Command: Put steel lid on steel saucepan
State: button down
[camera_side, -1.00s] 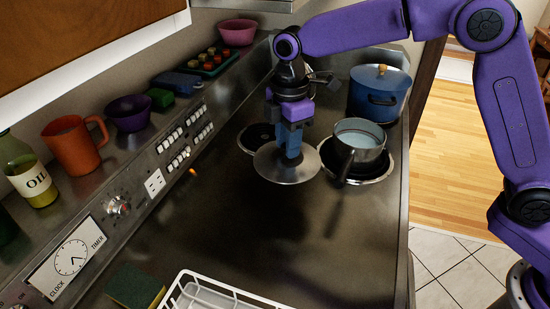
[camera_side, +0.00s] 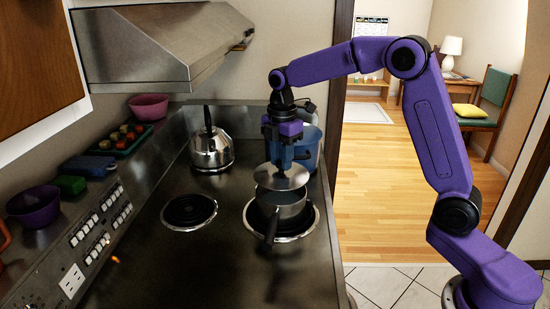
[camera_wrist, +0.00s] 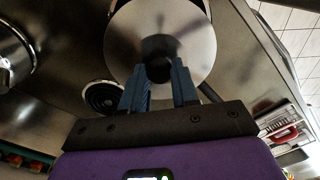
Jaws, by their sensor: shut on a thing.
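The steel lid (camera_side: 290,178) hangs from my gripper (camera_side: 282,158), roughly level, over the steel saucepan (camera_side: 280,211). My gripper is shut on the lid's dark knob. The saucepan stands upright on the right coil burner, its dark handle pointing to the front. Part of its open mouth shows below the lid's near edge, so the lid looks a little above the rim and slightly towards the back. In the wrist view the lid (camera_wrist: 150,28) fills the top middle between and beyond my fingers (camera_wrist: 158,78) and hides most of the saucepan.
A blue pot (camera_side: 312,150) stands close behind my gripper. A steel kettle (camera_side: 211,151) is at the back left. The left coil burner (camera_side: 189,210) is bare. A ledge with bowls (camera_side: 36,206) runs along the left. The hob's front is clear.

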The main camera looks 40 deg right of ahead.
aim_at(281, 172)
jog(key=shift+f, duration=1.85)
jog(key=shift+f, duration=0.45)
dwell(0.4)
jog(key=shift+c, duration=1.4)
grip_release()
jog(key=shift+r, duration=3.5)
